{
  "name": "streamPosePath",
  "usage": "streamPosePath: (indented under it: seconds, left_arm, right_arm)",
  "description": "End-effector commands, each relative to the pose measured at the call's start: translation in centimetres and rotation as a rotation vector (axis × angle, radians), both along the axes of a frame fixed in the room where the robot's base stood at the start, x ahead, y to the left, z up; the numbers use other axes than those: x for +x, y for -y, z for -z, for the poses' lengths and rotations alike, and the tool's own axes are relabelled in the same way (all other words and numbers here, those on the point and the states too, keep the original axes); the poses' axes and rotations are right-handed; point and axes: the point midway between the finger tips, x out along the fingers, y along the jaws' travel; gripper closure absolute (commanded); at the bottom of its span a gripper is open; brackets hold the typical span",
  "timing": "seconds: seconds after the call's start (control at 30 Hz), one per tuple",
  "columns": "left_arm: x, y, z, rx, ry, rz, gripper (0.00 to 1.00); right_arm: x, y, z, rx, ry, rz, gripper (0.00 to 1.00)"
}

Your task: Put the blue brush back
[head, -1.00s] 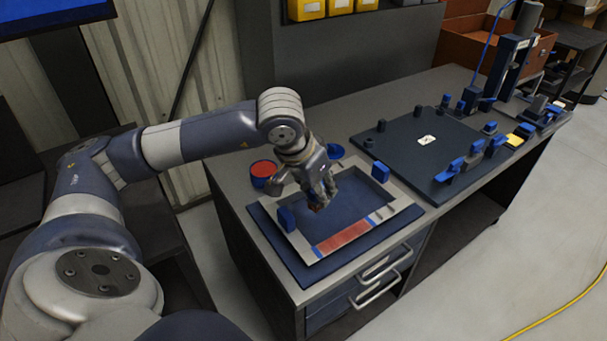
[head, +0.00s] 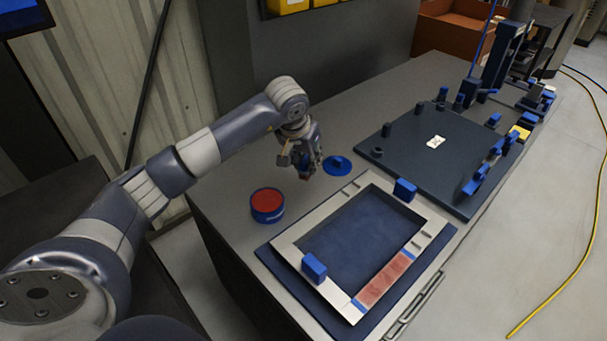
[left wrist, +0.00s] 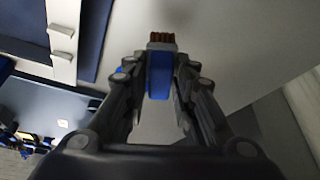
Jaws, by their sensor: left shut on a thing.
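My left gripper (head: 306,172) is shut on the blue brush and holds it above the bench, behind the framed tray. In the left wrist view the blue brush (left wrist: 159,80) sits between the fingers (left wrist: 158,90), with its reddish-brown bristles pointing away from the palm. In the head view the fingers mostly hide it. A round blue holder (head: 338,166) lies on the bench just right of the gripper. A blue tin with red contents (head: 267,204) stands to the gripper's lower left. My right gripper is not in view.
The framed tray (head: 290,247) with blue blocks and a red strip lies at the bench's front. A dark plate (head: 400,150) with blue clamps is to the right. The grey bench top (head: 235,185) is clear around the tin. A yellow cable (head: 560,290) lies on the floor.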

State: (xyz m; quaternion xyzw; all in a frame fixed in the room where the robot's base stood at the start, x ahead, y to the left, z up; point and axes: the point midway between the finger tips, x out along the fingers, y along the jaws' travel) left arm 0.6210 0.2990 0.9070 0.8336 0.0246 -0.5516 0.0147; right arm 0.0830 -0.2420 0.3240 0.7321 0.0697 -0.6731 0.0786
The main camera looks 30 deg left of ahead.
Motion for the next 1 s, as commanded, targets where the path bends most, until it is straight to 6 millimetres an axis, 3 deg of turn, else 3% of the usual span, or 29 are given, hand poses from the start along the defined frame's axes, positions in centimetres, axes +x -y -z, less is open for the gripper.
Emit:
streamPosePath:
  seconds: [0.43, 0.8, 0.83, 0.9, 1.0]
  left_arm:
    - [0.0, 0.0, 4.9, -0.001, -0.001, -0.001, 0.95]
    - [0.0, 0.0, 5.5, 0.000, 0.002, 0.000, 0.95]
    - [0.0, 0.0, 5.5, 0.000, 0.002, 0.000, 0.73]
    - [0.0, 0.0, 5.4, 0.000, 0.001, 0.000, 0.57]
    - [0.0, 0.0, 5.4, 0.000, 0.001, 0.000, 0.55]
  right_arm:
    - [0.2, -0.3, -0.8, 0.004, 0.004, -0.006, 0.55]
    - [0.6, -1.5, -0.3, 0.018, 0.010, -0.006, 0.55]
    - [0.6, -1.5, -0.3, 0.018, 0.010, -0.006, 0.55]
    - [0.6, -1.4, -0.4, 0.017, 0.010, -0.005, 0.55]
    - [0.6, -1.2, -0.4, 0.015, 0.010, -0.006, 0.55]
